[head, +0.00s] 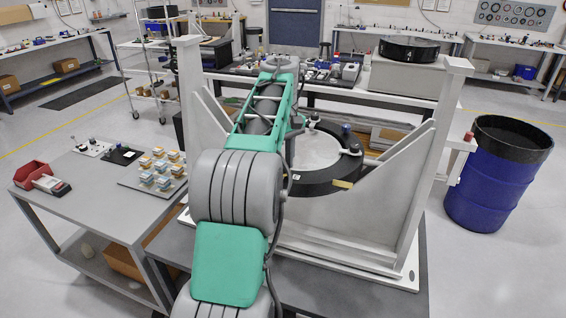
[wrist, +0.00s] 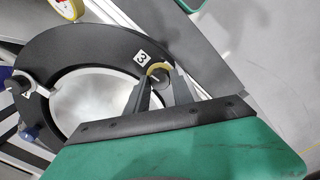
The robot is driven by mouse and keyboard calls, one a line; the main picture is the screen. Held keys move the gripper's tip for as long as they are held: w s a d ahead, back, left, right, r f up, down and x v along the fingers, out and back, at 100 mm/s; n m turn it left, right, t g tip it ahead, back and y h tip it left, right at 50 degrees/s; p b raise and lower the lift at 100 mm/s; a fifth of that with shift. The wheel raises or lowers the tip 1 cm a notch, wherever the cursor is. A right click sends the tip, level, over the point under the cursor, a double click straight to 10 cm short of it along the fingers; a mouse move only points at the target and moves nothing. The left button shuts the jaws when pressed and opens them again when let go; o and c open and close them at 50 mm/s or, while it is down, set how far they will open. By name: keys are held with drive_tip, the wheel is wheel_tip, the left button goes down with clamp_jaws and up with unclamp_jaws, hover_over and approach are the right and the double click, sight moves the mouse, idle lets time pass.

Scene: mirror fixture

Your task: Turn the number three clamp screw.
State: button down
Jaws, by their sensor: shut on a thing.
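The number three clamp screw (wrist: 158,71) shows in the wrist view beside a white tag marked 3 (wrist: 141,57) on the black ring (wrist: 105,48). A yellowish collar curves around its top. My gripper (wrist: 160,81) has one finger on each side of the screw and is shut on it; the fingers partly hide it. In the head view the black ring (head: 318,187) sits around the pale round mirror (head: 315,152) in the white fixture. My arm hides the gripper and the number three screw there.
Another clamp (wrist: 22,88) and a blue knob (wrist: 28,134) sit at the ring's left in the wrist view. White fixture posts (head: 432,150) flank the ring. A blue drum (head: 490,180) stands right; a grey bench (head: 100,195) with small parts stands left.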

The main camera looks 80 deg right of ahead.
drive_tip(key=n, duration=0.5)
drive_tip(key=shift+n, duration=0.3)
drive_tip(key=n, duration=0.5)
drive_tip(key=shift+p, duration=0.35)
drive_tip(key=shift+n, duration=0.4)
drive_tip(key=c, duration=1.1)
unclamp_jaws()
drive_tip(key=shift+w, duration=0.1)
